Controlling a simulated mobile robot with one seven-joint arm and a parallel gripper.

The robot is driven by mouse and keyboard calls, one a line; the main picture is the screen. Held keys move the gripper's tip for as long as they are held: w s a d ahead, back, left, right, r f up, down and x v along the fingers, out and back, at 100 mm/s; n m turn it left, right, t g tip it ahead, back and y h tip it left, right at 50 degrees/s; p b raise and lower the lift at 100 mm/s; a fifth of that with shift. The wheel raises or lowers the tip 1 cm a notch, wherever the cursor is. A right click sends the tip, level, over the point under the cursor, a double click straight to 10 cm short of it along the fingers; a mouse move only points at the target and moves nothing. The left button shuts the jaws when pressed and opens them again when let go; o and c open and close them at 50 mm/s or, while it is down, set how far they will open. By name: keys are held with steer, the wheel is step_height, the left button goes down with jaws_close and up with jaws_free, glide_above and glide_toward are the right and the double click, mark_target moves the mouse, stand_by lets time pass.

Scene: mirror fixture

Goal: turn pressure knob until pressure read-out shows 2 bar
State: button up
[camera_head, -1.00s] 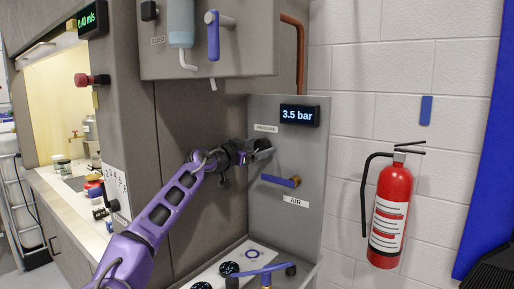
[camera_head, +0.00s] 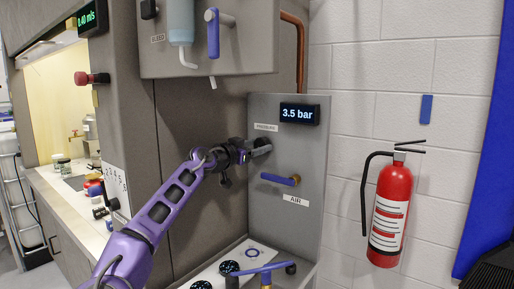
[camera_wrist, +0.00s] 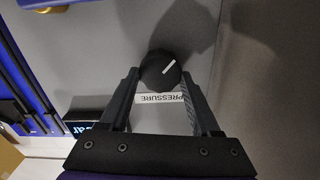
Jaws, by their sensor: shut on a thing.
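The pressure knob (camera_wrist: 160,70) is a round black knob with a white pointer line, seen in the wrist view above the PRESSURE label (camera_wrist: 159,98). My gripper (camera_wrist: 160,76) is shut on the knob, with one finger on each side of it. In the head view my gripper (camera_head: 252,150) is at the grey panel (camera_head: 312,150), and it hides most of the knob. The pressure read-out (camera_head: 299,113) on the panel shows 3.5 bar.
A blue-handled AIR valve (camera_head: 281,180) sits just below the knob. A blue-handled tap (camera_head: 213,35) hangs from the box above left. A fire extinguisher (camera_head: 388,215) hangs on the wall at right. A shelf with black knobs (camera_head: 229,267) is below.

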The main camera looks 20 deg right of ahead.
steer(key=n+b, duration=0.1)
steer(key=n, duration=0.3)
steer(key=shift+a+n, duration=0.1)
steer(key=shift+n, duration=0.3)
steer(key=n, duration=0.4)
steer(key=shift+w+n, duration=0.1)
steer(key=shift+n, duration=0.2)
steer(key=n, duration=0.4)
steer(key=shift+w+a+n, duration=0.1)
steer(key=shift+n, duration=1.9)
steer(key=shift+f, duration=0.1)
steer(key=o, duration=1.4)
steer(key=b+v, duration=0.1)
steer(key=v, duration=1.6)
steer(key=shift+a, duration=0.2)
